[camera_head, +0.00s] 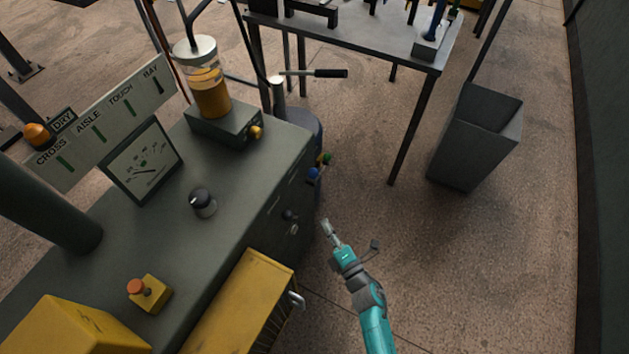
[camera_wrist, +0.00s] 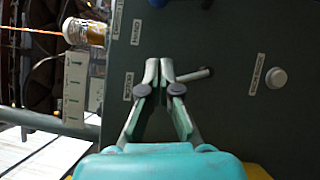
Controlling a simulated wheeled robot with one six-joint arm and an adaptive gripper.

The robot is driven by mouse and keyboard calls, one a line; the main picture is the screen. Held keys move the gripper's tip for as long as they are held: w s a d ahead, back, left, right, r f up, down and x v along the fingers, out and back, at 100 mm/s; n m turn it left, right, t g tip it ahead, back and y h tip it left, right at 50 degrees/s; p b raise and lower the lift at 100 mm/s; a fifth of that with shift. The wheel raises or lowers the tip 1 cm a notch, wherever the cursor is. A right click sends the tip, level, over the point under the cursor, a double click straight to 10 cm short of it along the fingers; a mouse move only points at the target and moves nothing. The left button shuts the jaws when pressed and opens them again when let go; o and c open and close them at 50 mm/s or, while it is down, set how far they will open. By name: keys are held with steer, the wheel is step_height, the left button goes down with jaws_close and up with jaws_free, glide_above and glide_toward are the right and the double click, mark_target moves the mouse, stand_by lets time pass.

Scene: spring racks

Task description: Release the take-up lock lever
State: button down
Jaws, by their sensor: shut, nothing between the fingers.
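My gripper (camera_head: 327,228) is in front of the side panel of the dark green cabinet (camera_head: 262,222). In the wrist view my gripper (camera_wrist: 159,68) has its fingertips close together, shut with nothing between them. A short pale lever (camera_wrist: 195,75) juts from the panel just right of the fingertips and is probably the take-up lock lever. It lies nearly level, tilted slightly up to the right. Its left end is hidden behind the right finger, and I cannot tell whether they touch. Small white labels (camera_wrist: 128,86) sit left of the fingers, too blurred to read surely.
A round pale button (camera_wrist: 276,78) is on the panel to the right. A yellow drawer-like box (camera_head: 235,305) with a metal handle sticks out below left of my gripper. A grey bin (camera_head: 480,135) and a workbench (camera_head: 350,35) stand beyond. The floor to the right is clear.

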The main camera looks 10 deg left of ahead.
steer(key=shift+a, duration=0.1)
steer(key=w+d+x, duration=0.1)
steer(key=d+x, duration=0.1)
steer(key=x, duration=1)
steer(key=shift+w+r, duration=0.3)
steer(key=shift+w, duration=0.35)
steer(key=shift+w+r, duration=0.1)
